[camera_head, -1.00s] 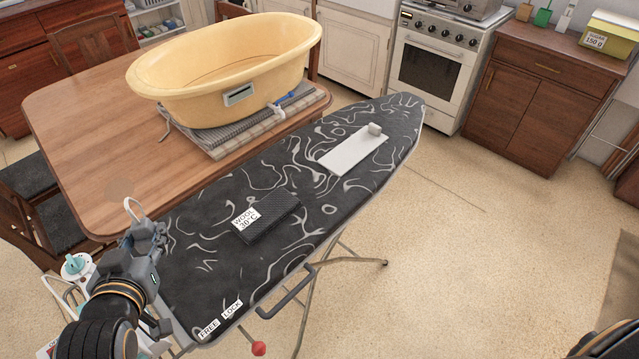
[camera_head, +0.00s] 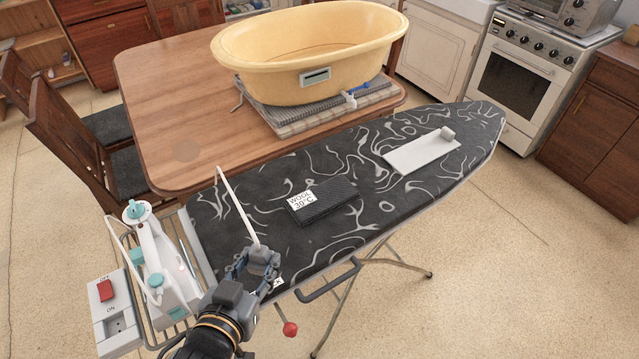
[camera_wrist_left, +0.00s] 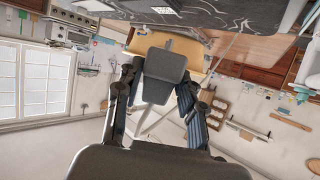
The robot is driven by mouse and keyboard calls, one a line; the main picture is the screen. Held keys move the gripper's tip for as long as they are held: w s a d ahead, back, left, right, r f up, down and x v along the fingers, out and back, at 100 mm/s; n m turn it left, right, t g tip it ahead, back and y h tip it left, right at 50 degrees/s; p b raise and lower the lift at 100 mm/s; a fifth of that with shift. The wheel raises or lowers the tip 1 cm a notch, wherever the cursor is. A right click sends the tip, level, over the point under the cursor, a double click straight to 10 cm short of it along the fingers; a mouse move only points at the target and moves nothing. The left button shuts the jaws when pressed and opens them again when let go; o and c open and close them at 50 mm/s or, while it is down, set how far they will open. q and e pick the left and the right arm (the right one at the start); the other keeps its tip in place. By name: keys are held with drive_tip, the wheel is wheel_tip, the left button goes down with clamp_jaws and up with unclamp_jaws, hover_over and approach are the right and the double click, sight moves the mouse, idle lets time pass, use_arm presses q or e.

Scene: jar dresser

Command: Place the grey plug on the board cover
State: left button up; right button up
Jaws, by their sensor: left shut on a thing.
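The grey plug (camera_wrist_left: 166,72) is between the fingers of my left gripper (camera_wrist_left: 158,88) in the left wrist view. In the head view my left gripper (camera_head: 256,262) is shut on it, at the near left part of the ironing board. A white cord (camera_head: 236,208) rises from the plug and arcs up to the left. The board cover (camera_head: 345,245) is black with white swirls. Whether the plug touches the cover cannot be told. My right gripper is not in view.
A dark folded cloth (camera_head: 330,202) labelled wool and a white plate (camera_head: 420,155) with a small grey cylinder lie on the cover. An iron (camera_head: 160,245) and a red-switch socket box (camera_head: 112,312) are at left. A yellow tub (camera_head: 310,50) stands on the table (camera_head: 150,110).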

sight(255, 247)
use_arm(q)
drive_tip(key=w+a+f+b, duration=0.1)
drive_tip(key=w+f, duration=0.2)
drive_tip(key=w, duration=0.1)
drive_tip(key=w+a+f+b, duration=0.1)
drive_tip(key=w+f, duration=0.1)
drive_tip(key=w, duration=0.2)
drive_tip(key=w+a+f+b, duration=0.1)
drive_tip(key=w+a+f, duration=0.1)
drive_tip(key=w+f, duration=0.1)
drive_tip(key=shift+w+f, duration=0.3)
drive_tip(key=shift+w, duration=0.3)
drive_tip(key=shift+w+a+f, duration=0.15)
drive_tip(key=shift+w+f, duration=0.3)
drive_tip(key=shift+f, duration=0.05)
drive_tip(key=shift+w+f, duration=0.15)
drive_tip(key=shift+f, duration=1.6)
drive_tip(key=shift+f, duration=0.15)
drive_tip(key=o, duration=1.2)
drive_tip(key=shift+c, duration=0.2)
